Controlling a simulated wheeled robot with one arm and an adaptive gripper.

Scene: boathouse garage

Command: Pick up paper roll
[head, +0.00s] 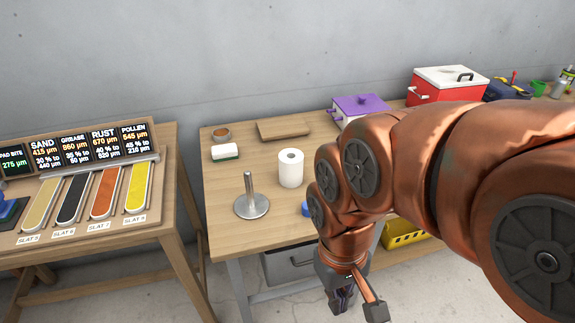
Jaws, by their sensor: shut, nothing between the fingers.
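The paper roll (290,168) is white and stands upright on the wooden workbench (222,190), with its dark core hole facing up. Just left and in front of it, a metal stand (251,203) with a round base and upright post is on the same bench. My gripper (341,300) is at the lower middle, in front of the bench's front edge and hanging below the level of its top. It points down, is shut and holds nothing. It is well apart from the roll. My arm covers part of the bench to the right of the roll.
A purple-lidded box (360,106) and red cooler (447,84) stand farther right. A blue object (306,209) is partly hidden by my arm. A slatted display table (100,205) is at left.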

